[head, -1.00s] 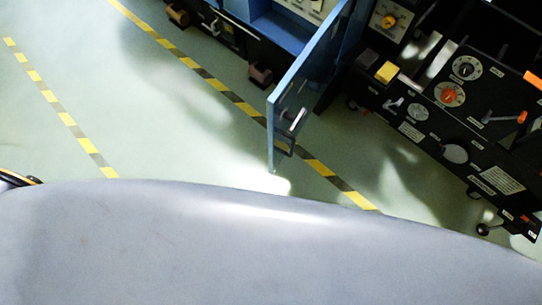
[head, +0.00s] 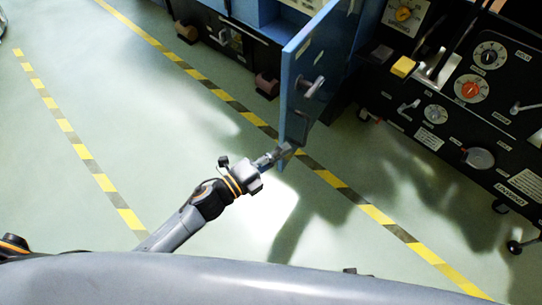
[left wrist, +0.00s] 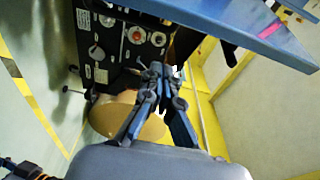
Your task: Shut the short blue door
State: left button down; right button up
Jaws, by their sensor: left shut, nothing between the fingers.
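The short blue door (head: 308,65) stands open in the head view, swung out from the blue cabinet over the floor. Its grey handle (head: 313,87) is on the face toward me. My left gripper (head: 284,152) is shut and empty at the lower free corner of the door; I cannot tell if it touches. In the left wrist view the shut fingers (left wrist: 164,72) point away from the camera, and the door (left wrist: 215,18) crosses the top right, apart from the fingertips in the picture. My right gripper is not in view.
A black machine panel (head: 465,110) with dials, a yellow button and levers stands right of the door. The open cabinet compartment (head: 285,30) shows behind the door. Yellow-black tape (head: 330,178) runs along the pale green floor (head: 130,110), which is clear at left.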

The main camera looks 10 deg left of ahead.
aim_at(283, 134)
pick_arm(q)
jog(key=shift+w+d, duration=0.1)
jog(key=shift+w, duration=2.75)
